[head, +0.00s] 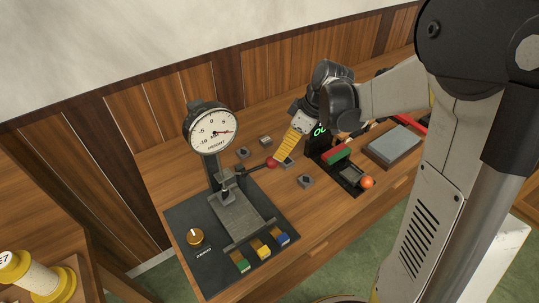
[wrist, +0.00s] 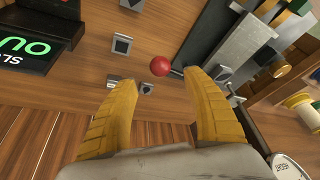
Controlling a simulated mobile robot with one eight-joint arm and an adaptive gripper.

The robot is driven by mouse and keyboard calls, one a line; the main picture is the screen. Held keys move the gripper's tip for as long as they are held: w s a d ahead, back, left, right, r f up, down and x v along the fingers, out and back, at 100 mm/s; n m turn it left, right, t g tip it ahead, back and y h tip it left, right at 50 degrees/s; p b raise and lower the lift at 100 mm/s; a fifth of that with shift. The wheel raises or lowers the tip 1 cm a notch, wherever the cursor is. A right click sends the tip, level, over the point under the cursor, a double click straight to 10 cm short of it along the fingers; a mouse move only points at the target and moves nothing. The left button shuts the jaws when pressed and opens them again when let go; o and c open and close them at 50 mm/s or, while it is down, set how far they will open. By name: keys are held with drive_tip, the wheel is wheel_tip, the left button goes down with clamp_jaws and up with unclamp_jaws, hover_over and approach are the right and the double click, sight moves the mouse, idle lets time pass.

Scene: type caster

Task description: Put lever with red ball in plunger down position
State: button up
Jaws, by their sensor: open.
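The lever's red ball (head: 271,162) is at the end of a dark rod on the right side of the gauge stand. The rod runs roughly sideways from the stand. The plunger (head: 226,196) is below the dial, above a grey plate; its exact height is hard to tell. My gripper (head: 283,160) is open, its yellow fingers just right of the ball. In the wrist view the red ball (wrist: 160,66) appears between the open fingertips of my gripper (wrist: 160,76), apart from the left one. The right finger hides part of the rod; contact cannot be told.
The dial gauge (head: 211,131) stands on a black base (head: 190,232) with an orange knob (head: 196,237) and several coloured blocks. Small metal pieces (head: 305,181) lie on the table nearby. A digital display unit (head: 320,130), an orange ball (head: 367,182) and a grey block (head: 394,146) are to the right.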

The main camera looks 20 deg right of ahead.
sight(273, 162)
drive_tip(key=b+x, duration=0.2)
drive_tip(key=x, duration=0.7)
drive_tip(key=shift+f+b, duration=0.1)
drive_tip(key=shift+b, duration=0.3)
clamp_jaws()
